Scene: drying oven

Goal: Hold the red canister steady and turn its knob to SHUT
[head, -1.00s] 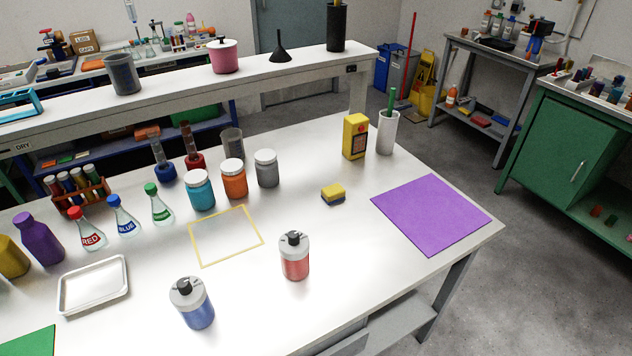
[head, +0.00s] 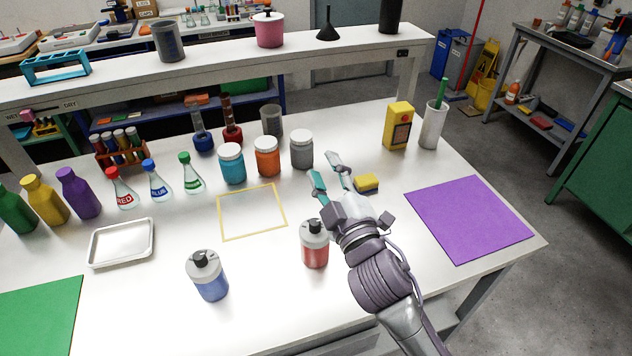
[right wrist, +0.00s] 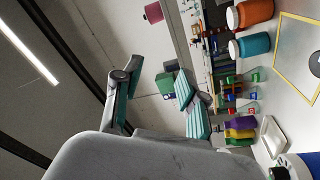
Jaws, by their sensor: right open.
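The red canister (head: 315,252) stands upright near the front of the white table, with a grey top and a black knob (head: 314,226). My right gripper (head: 327,172) is open and empty above the table, just behind and above the red canister in the head view. Its forearm hides a little of the canister's right side. In the right wrist view its teal-padded fingers (right wrist: 158,98) are spread apart with nothing between them. The red canister is not clearly seen in the right wrist view. My left gripper is in neither view.
A blue canister (head: 208,281) with a similar knob stands left of the red one. A yellow frame outline (head: 222,222), a tray (head: 92,262), a sponge (head: 367,184) and a purple mat (head: 470,220) lie around. Jars and flasks line the back. The table between the canisters is clear.

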